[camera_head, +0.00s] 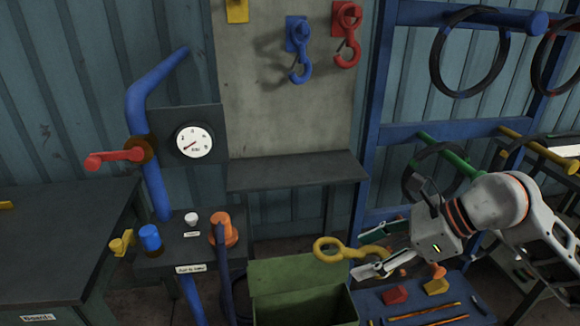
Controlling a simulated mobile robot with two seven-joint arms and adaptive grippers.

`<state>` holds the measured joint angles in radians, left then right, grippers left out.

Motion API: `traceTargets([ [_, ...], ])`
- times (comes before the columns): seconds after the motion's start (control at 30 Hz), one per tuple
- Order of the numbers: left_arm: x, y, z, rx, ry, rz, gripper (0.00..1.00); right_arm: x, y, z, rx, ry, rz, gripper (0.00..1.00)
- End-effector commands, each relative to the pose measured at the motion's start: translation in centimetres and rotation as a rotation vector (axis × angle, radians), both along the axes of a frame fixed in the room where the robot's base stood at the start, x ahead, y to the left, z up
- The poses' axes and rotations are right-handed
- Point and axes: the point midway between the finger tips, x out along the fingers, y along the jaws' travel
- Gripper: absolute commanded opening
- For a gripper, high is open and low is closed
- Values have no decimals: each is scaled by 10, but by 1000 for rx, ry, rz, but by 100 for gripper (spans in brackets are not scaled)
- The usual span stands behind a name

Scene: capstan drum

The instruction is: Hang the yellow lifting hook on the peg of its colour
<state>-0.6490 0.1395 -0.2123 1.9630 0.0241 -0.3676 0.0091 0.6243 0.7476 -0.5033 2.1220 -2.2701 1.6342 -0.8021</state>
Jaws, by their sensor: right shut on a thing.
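The yellow lifting hook (328,251) is in the jaws of my right gripper (383,262), with its round eye pointing left and its curved end at the jaws. It is in front of the ledge, above and right of the green bin. The yellow peg (237,11) is on the grey board at the top, partly cut off by the picture edge; nothing shows hanging on its visible part. A blue hook (300,65) hangs at the blue peg plate and a red hook (347,52) at the red one, both right of the yellow peg. My left gripper is not in view.
A dark ledge (297,171) projects below the board (285,110). A green bin (295,270) stands below. A blue rack (445,130) with coloured arms and rings is at right. A blue pipe with a red lever and gauge (194,140) is at left. Space before the board looks clear.

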Motion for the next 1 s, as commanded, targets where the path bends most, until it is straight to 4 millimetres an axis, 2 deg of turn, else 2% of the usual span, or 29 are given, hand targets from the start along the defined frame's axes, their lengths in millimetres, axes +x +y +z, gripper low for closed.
traceTargets([
  [0.03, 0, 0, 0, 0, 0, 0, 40, 5, 15, 7, 3, -8, 40, 15],
  [0.3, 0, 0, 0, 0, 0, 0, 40, 13, 87, 24, -1, -8, 269, 15],
  [0.5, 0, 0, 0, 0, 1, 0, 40, 17, 131, 35, -1, -9, 420, 15],
  [0.7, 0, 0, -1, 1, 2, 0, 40, 20, 152, 39, 1, -7, 503, 15],
  [1.0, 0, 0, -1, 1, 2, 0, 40, 21, 157, 40, 2, -6, 524, 15],
])
